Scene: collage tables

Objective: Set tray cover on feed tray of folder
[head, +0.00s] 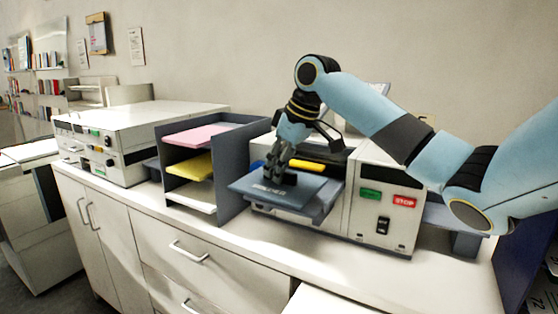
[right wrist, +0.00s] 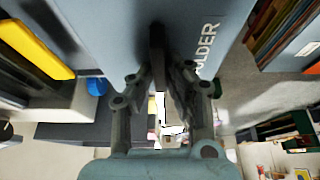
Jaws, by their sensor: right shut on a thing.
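My right gripper (head: 278,172) points down and is shut on the tray cover (head: 310,191), a flat blue-grey plate. In the right wrist view the gripper (right wrist: 165,75) grips a dark part standing up from the cover (right wrist: 110,25), whose lettering ends in "OLDER". The cover is at the front of the folder (head: 365,190), a light machine with a green label and a red STOP label. A grey tray-like edge shows just below the cover; the cover hides most of the feed tray, and I cannot tell whether they touch. My left gripper is not in view.
A dark sorter (head: 232,178) with pink, yellow and white paper stands close left of the folder. Another light machine (head: 135,135) is farther left. A yellow part (right wrist: 35,45) and a blue knob (right wrist: 97,86) show beside the cover. The white cabinet's front edge runs below.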

